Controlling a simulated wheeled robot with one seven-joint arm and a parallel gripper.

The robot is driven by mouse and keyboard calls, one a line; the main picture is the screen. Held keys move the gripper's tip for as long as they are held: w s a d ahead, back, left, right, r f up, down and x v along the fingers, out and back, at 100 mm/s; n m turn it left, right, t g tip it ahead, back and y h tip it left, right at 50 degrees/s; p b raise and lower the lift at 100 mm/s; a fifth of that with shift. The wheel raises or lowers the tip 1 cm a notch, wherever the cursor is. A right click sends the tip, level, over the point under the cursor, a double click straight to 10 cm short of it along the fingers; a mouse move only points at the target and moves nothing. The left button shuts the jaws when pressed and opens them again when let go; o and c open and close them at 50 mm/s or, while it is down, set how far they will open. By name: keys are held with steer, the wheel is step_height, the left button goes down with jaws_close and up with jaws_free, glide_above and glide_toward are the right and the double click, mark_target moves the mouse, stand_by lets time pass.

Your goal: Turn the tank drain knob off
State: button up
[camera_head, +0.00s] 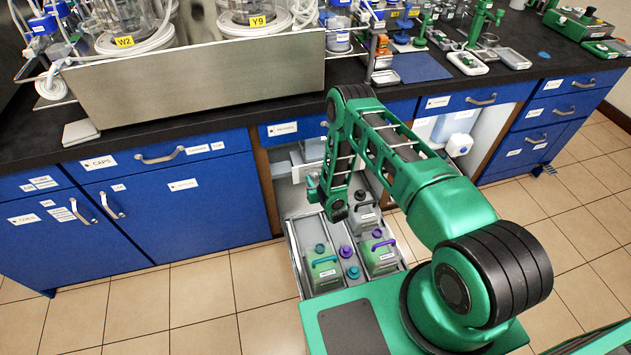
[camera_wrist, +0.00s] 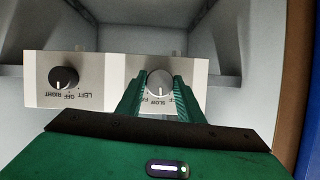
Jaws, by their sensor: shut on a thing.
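In the wrist view, a light panel carries two round knobs. The silver-grey knob (camera_wrist: 160,80) sits between the fingers of my gripper (camera_wrist: 158,91), which is shut on it. The black knob (camera_wrist: 63,77) is to the left, clear of the fingers. In the head view my arm reaches down into the open cabinet, and the knobs cannot be made out.
A pulled-out drawer (camera_head: 296,262) in front of the cabinet holds several bottles under my arm. Blue cabinet doors (camera_head: 190,215) stand to the left, and a steel tray (camera_head: 190,85) with glass vessels is on the bench above. The cabinet wall is close at the wrist view's right.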

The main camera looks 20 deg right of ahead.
steer(key=n+h, duration=0.1)
steer(key=n, duration=0.1)
steer(key=shift+f+n+h, duration=0.1)
steer(key=shift+n+h, duration=0.2)
steer(key=shift+h, duration=0.1)
steer(key=shift+a+n+h, duration=0.15)
steer(key=shift+n+h, duration=0.75)
steer(key=shift+n, duration=0.4)
steer(key=shift+w, duration=0.1)
steer(key=o, duration=1.1)
steer(key=shift+s+a, duration=0.1)
steer(key=shift+s, duration=0.7)
steer(key=shift+v, duration=4.6)
